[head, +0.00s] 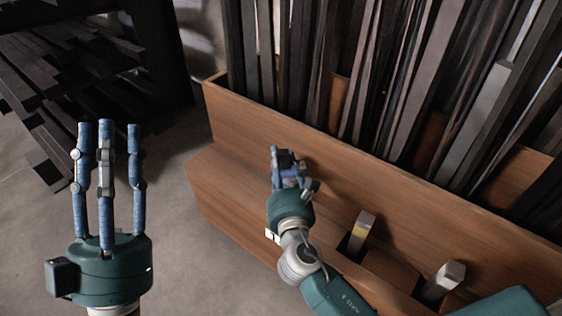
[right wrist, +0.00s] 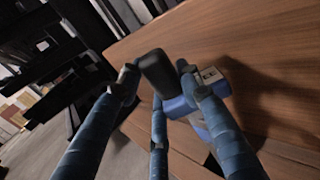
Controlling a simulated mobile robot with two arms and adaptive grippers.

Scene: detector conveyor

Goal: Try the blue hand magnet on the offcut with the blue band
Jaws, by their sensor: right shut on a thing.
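My right gripper (head: 288,168) is shut on the blue hand magnet (right wrist: 182,106), which has a blue body and a black block-like part (right wrist: 158,72). The fingers hold it above the wooden ledge, and partly cover it. A small light metal piece (right wrist: 210,74) shows beside the magnet; I cannot tell what it belongs to. I cannot make out a blue band on any offcut. My left gripper (head: 107,127) is open and empty, fingers straight.
A wooden rack (head: 300,148) holds many upright dark metal bars behind the ledge. A small pale piece (head: 271,235) shows beside my right wrist, mostly hidden. Dark stacked bars (head: 70,95) lie at the upper left. The floor between is clear.

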